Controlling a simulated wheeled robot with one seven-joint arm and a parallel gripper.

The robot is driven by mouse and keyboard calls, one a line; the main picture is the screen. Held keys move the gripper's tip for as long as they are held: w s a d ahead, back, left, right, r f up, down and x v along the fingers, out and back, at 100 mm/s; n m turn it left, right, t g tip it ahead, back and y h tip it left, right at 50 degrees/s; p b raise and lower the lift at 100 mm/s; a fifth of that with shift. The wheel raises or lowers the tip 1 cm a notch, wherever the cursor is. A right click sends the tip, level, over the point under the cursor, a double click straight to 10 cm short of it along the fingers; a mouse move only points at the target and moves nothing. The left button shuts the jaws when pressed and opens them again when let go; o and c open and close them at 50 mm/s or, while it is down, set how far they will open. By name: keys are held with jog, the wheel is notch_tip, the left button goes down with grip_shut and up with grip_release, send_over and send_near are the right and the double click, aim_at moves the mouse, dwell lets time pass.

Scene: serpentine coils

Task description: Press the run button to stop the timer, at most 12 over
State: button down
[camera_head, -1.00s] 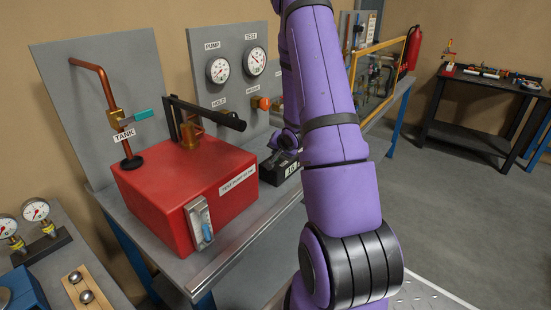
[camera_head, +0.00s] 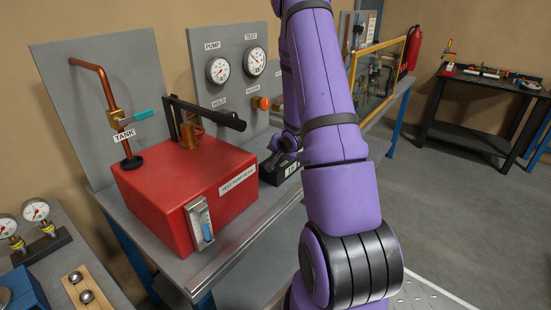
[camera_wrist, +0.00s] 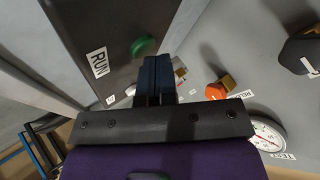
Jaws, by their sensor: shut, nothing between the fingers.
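The timer is a dark box (camera_head: 270,176) on the bench in the head view, partly hidden by my arm; its small white display is too small to read surely. In the wrist view the green round run button (camera_wrist: 143,46) sits on the dark box face beside a RUN label (camera_wrist: 99,62). My gripper (camera_wrist: 155,62) is shut and empty, its dark blue fingertips just below and right of the button in the picture. I cannot tell whether they touch it. In the head view my gripper (camera_head: 276,157) is over the box.
A red test pump tank (camera_head: 180,190) with a black lever (camera_head: 208,111) stands left of the box. Behind are a gauge panel (camera_head: 236,55) and an orange knob (camera_head: 263,103), which also shows in the wrist view (camera_wrist: 215,91). The bench front edge is clear.

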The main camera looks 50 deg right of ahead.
jog(key=shift+r, duration=0.4)
dwell(0.4)
jog(key=shift+r, duration=3.05)
